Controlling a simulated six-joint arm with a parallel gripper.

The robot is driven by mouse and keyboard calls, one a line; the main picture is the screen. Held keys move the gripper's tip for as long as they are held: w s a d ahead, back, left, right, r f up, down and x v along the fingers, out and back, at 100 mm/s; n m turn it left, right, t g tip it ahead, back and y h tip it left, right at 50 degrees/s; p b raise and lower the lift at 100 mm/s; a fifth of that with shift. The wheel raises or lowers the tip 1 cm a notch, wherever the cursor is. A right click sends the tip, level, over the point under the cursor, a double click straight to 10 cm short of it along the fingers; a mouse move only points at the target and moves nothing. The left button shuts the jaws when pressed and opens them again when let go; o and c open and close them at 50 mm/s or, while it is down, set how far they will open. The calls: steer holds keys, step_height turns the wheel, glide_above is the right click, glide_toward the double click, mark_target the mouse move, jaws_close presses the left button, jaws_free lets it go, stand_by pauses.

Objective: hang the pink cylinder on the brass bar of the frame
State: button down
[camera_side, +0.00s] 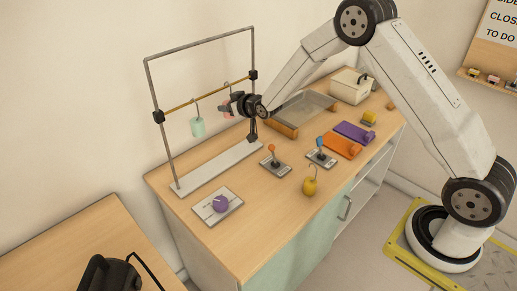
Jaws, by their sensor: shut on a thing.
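The pink cylinder (228,110) is mostly hidden by my gripper (232,105), which is shut on it. A thin hook rises above it near the brass bar (200,96); I cannot tell whether the hook is over the bar or in front of it. The bar crosses the grey metal frame (161,135) between two black clamps. A mint cylinder (197,127) hangs by its hook from the middle of the bar, to the left of my gripper and apart from it.
A yellow hooked object (309,187) stands near the bench's front edge. A purple ball (220,203) sits on a plate. Two small lever units (273,166) (321,156), orange and purple pieces (341,145) (355,132), a glassy tray (300,108) and a cream box (350,87) occupy the bench.

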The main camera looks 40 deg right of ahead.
steer(key=shift+c, duration=0.3)
jaws_free()
steer(key=shift+s+r, duration=0.1)
steer(key=shift+s, duration=0.1)
steer(key=v, duration=0.7)
steer(key=shift+s, duration=0.2)
steer(key=shift+r, duration=0.15)
steer(key=s+a+g, duration=0.1)
steer(key=s+g, duration=0.4)
steer(key=s, duration=0.9)
steer(key=s+a+f+g, duration=0.1)
steer(key=s+g, duration=0.5)
steer(key=s, duration=0.8)
steer(key=shift+s+a, duration=0.25)
steer(key=shift+a, duration=0.25)
steer(key=shift+f, duration=0.1)
